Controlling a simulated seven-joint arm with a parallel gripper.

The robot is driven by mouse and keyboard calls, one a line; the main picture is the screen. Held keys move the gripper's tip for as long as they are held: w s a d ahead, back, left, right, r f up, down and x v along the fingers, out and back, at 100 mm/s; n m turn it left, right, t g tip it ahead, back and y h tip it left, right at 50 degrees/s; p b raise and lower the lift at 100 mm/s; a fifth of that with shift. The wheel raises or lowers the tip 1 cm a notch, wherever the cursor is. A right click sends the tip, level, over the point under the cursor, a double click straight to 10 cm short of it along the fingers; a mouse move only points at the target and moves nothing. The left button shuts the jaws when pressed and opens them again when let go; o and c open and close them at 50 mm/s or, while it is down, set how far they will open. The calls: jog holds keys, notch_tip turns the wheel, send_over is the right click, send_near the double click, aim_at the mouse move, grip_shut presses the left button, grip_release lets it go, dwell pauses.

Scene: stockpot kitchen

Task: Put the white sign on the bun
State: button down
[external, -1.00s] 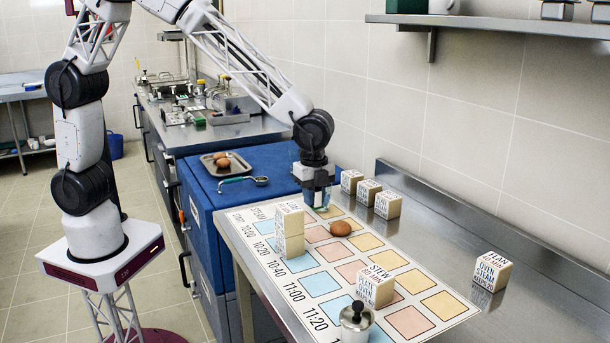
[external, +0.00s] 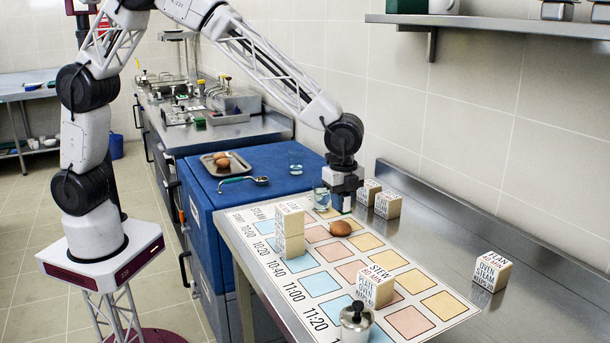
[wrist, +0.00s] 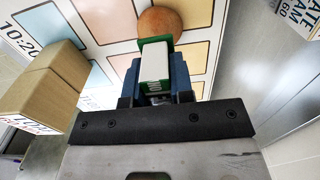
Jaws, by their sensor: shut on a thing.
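The bun (external: 340,228) is a round brown roll lying on the chart of coloured squares; it also shows in the wrist view (wrist: 160,24). My gripper (external: 343,200) is low over the far end of the chart, just behind the bun. In the wrist view my gripper (wrist: 155,75) has its blue fingers shut on the white sign (wrist: 155,62), a small white block with green edges. The sign is close to the bun in that view. I cannot tell whether they touch. The sign's lower part is hidden between the fingers.
A clear glass (external: 321,198) stands left of my gripper; another (external: 295,163) is on the blue top. Stacked blocks (external: 290,229) stand at left, the STEW block (external: 376,288) in front, other lettered blocks (external: 388,205) behind. A metal pot (external: 356,320) is near the front.

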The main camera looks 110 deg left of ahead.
aim_at(341, 223)
jog(key=shift+f, duration=1.75)
jog(key=shift+f, duration=0.1)
jog(key=c, duration=1)
grip_release()
notch_tip(341, 223, up, 12)
jog(key=shift+r, duration=0.15)
